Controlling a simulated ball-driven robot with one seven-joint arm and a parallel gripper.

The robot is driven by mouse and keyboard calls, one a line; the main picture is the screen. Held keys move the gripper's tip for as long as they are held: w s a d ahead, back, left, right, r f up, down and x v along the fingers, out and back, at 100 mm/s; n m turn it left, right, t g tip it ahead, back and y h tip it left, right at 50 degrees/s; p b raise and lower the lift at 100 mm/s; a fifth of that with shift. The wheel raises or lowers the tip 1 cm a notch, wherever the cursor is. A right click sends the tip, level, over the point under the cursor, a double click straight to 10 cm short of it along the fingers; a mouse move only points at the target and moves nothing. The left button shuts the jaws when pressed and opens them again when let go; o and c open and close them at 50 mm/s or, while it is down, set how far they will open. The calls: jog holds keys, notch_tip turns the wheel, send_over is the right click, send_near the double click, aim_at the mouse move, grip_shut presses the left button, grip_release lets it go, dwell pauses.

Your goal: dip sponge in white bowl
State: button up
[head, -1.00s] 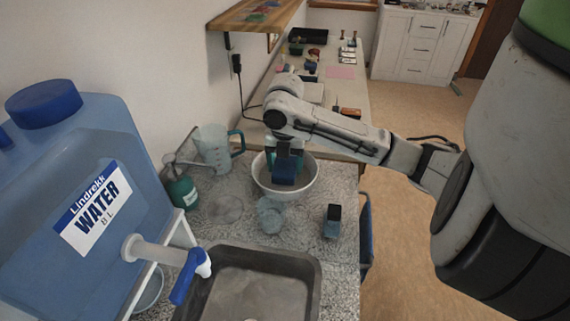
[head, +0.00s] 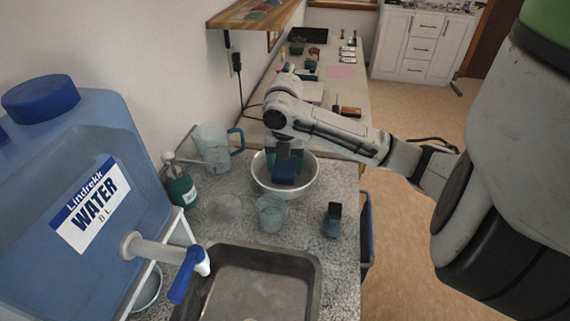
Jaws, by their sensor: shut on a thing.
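The white bowl (head: 309,183) stands on the speckled counter behind the sink. My gripper (head: 287,168) points down into the bowl from above. It is shut on a dark blue block, which looks like the sponge (head: 284,174). The block is inside the bowl's rim, in its middle to front part. Whether it touches the bottom or any liquid is hidden. My wrist and the block cover part of the bowl's inside.
A clear cup (head: 271,213) stands just in front of the bowl. A small dark item (head: 332,219) is to its right. A pitcher (head: 215,147) and a green bottle (head: 181,187) are at left. The sink (head: 262,256) and blue water container (head: 75,165) are in front.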

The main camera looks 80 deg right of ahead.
jog(key=shift+r+p, duration=3.1)
jog(key=shift+r, duration=1.05)
dwell(1.0)
notch_tip(320, 180, up, 4)
jog(key=shift+p, duration=1.25)
